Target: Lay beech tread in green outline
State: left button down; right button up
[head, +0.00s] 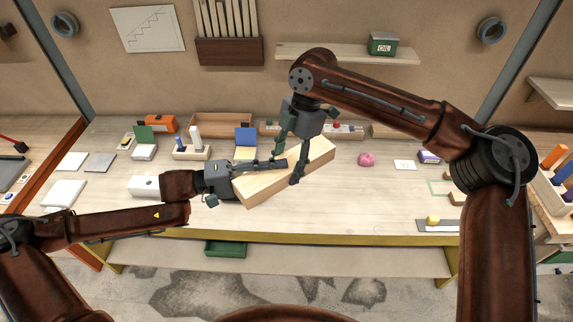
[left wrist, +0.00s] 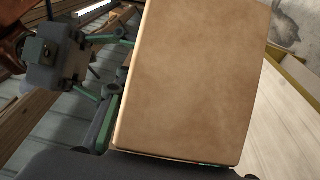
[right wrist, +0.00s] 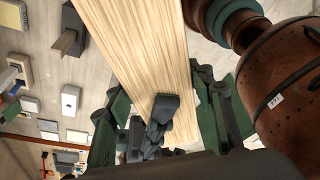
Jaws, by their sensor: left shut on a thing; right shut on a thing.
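The beech tread (head: 312,166), a thick pale wooden block, sits slantwise over the middle of the bench. My left gripper (head: 262,167) is shut on its left end. My right gripper (head: 289,167) reaches down from above and is shut across its middle, one finger on each side. The tread fills much of the left wrist view (left wrist: 195,80) and runs up through the right wrist view (right wrist: 140,40). I cannot tell whether its underside touches the bench. A faint green outline (head: 440,188) shows on the bench at the right, partly hidden by small things and my right arm.
A pink lump (head: 366,159) and a white card (head: 405,165) lie right of the tread. A yellow piece on a grey plate (head: 437,225) is near the front right edge. Small blocks and a wooden tray (head: 220,121) line the back.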

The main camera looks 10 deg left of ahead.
pick_arm(q)
jog(key=shift+s+r, duration=0.1)
pick_arm(e)
jog(key=shift+c, duration=0.7)
pick_arm(q)
jog(key=c, duration=1.2)
grip_release()
pick_arm(e)
jog(key=shift+r, duration=0.1)
grip_shut()
